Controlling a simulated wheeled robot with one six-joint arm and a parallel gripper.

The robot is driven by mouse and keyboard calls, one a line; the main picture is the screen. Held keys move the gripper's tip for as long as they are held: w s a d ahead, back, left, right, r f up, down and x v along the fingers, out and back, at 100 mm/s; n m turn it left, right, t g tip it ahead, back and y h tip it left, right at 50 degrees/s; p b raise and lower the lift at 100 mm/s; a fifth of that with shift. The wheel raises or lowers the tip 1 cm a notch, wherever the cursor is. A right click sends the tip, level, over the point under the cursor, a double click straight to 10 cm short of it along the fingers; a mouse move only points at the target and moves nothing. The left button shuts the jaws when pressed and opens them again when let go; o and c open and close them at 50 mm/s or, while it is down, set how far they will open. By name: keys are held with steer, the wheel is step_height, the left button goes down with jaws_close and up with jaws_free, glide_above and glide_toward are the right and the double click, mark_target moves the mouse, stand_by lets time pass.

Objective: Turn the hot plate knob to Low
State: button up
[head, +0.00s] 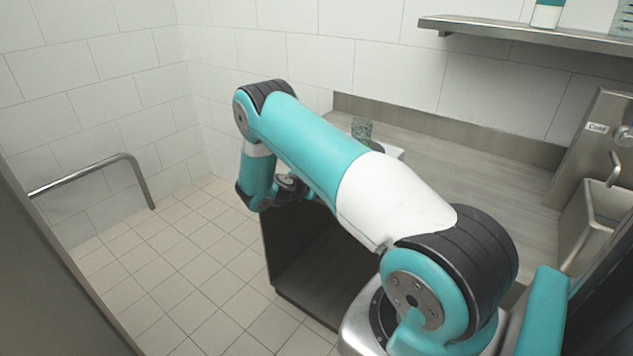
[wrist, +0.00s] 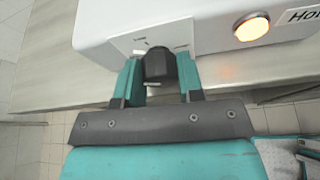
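The hot plate (wrist: 195,25) is a white box with a lit orange lamp on its front in the wrist view. Its black knob (wrist: 160,66) sits between the two teal fingers of my gripper (wrist: 160,80), which lie close against its sides. The gripper looks shut on the knob. The markings around the knob are too small to read, so its setting cannot be told. In the head view, a white corner of the hot plate (head: 394,151) shows behind my arm, and the knob is hidden. My gripper is mostly hidden there too.
A clear glass (head: 362,130) stands at the hot plate on the grey counter (head: 470,160). A metal dispenser (head: 600,150) marked "Cold" is at the right. A shelf (head: 530,32) is above. A metal rail (head: 95,172) is at the left. The tiled floor is clear.

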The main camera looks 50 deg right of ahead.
steer(key=shift+s+f+m+t+b, duration=0.1)
steer(key=shift+f+m+t+b, duration=0.1)
steer(key=shift+m+t+b, duration=0.75)
steer(key=shift+r+m+b, duration=0.2)
steer(key=shift+m+b, duration=0.25)
steer(key=shift+m, duration=0.2)
steer(key=o, duration=0.9)
